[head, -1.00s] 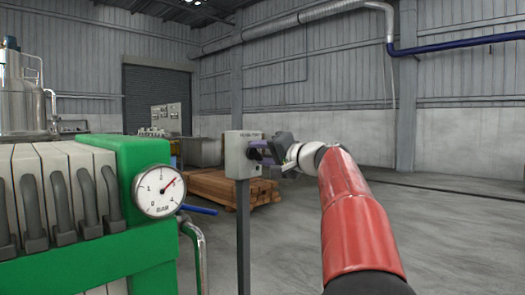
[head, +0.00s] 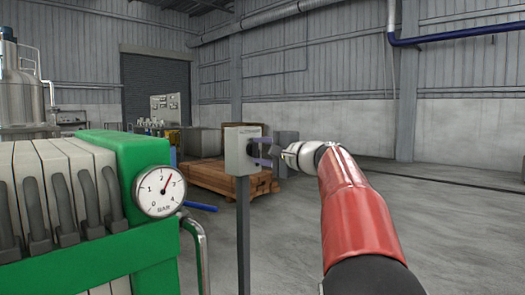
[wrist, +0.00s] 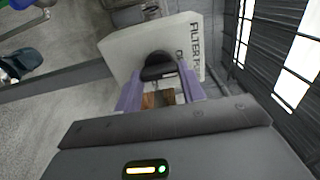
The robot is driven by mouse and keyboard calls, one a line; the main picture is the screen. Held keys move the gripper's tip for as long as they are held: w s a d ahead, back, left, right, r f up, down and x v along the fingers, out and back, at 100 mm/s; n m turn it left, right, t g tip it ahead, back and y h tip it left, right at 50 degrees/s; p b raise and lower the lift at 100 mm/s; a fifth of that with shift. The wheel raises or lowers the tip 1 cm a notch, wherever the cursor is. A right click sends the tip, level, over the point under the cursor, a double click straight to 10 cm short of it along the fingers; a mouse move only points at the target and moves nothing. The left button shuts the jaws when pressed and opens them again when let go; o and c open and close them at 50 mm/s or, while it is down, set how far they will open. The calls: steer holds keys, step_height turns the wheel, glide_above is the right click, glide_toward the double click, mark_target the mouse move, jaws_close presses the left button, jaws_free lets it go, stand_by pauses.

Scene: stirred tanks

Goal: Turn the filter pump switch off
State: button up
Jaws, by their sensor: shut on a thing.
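The filter pump switch box (head: 237,152) is a light grey box on a thin dark post, in the middle of the head view. In the wrist view the box (wrist: 122,50) shows sideways lettering beginning "FILTER P", and its black rotary knob (wrist: 158,66) stands out from the face. My gripper (head: 262,152) comes from the right, and its purple fingers (wrist: 160,88) lie on either side of the knob, shut on it. The rest of the label and the knob's exact setting are hard to read.
A green-framed filter press (head: 120,165) with a round pressure gauge (head: 159,192) stands close at left. A bent metal pipe (head: 203,250) rises beside the post. A wooden pallet stack (head: 210,178) lies behind the box. The floor at right is clear.

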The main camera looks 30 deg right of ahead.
stand_by(0.3)
steer(key=o, duration=1)
steer(key=shift+s+d, duration=0.1)
steer(key=b+v, duration=0.1)
steer(key=v, duration=0.6)
steer(key=shift+s+d, duration=0.1)
steer(key=shift+s, duration=0.2)
